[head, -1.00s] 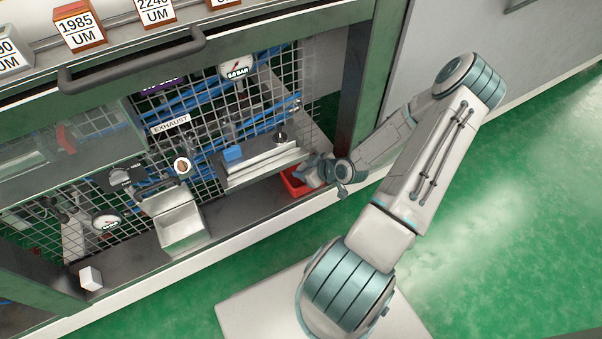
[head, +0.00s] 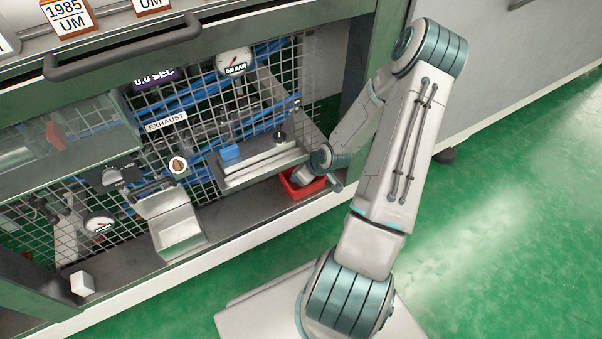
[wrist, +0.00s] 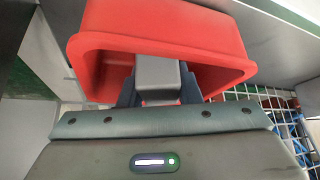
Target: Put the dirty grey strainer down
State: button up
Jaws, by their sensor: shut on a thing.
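In the wrist view a grey block-like piece (wrist: 158,72) sits between the dark fingers of my gripper (wrist: 158,92). I take it to be the dirty grey strainer; dirt on it cannot be made out. My gripper is shut on it. The fingers and the piece reach into the mouth of a red bin (wrist: 160,22). Whether the piece touches the bin floor cannot be told.
A metal ledge with a blue block (head: 230,153) stands just left of the bin. An open metal box (head: 178,232) and a white cube (head: 82,283) stand further left on the shelf. A wire mesh (head: 285,70) with gauges is behind. A green post rises at right.

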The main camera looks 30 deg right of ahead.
jog(key=o, duration=0.7)
jog(key=shift+f, duration=0.15)
jog(key=shift+o, duration=0.2)
